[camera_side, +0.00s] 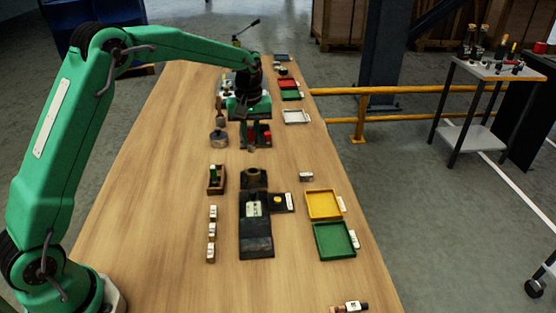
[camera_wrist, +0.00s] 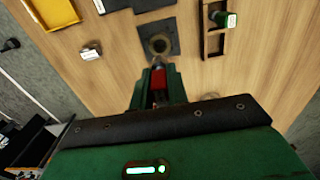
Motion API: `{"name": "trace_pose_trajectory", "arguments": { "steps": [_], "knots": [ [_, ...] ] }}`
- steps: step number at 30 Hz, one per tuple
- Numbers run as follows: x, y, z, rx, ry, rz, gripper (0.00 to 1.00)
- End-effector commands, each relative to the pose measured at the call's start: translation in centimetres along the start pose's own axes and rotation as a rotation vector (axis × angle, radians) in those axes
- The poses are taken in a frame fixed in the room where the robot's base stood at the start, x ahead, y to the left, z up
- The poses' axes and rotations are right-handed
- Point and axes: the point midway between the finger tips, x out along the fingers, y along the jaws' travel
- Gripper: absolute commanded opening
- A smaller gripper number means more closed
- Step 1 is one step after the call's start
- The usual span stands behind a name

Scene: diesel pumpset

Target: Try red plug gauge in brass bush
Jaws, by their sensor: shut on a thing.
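The red plug gauge (camera_wrist: 158,84) shows in the wrist view between the two fingers of my gripper (camera_wrist: 158,76), which is shut on it. The brass bush (camera_wrist: 159,45) sits on a dark square plate, just beyond the fingertips in that view. In the side view, the bush (camera_side: 254,174) is on the near side of my gripper (camera_side: 251,142), and the two are apart. The gripper points down over the bench there. The held gauge is hard to make out in the side view, and its lower tip cannot be judged clearly.
A wooden rack (camera_side: 210,189) with a green-topped gauge stands left of the bush. A dark fixture (camera_side: 257,246) lies nearer the camera. A yellow tray (camera_side: 338,215) and a green tray (camera_side: 350,253) lie right. A round metal piece (camera_side: 218,139) stands left of my gripper.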

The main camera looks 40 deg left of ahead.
Motion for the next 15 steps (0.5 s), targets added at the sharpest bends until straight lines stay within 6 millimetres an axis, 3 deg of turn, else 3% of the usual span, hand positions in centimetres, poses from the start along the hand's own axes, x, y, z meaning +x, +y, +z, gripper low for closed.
{"name": "trace_pose_trajectory", "arguments": {
  "steps": [15],
  "knots": [
    [0.4, 0.01, -0.01, 0.0, 0.001, 0.001, 0.0]
  ]
}}
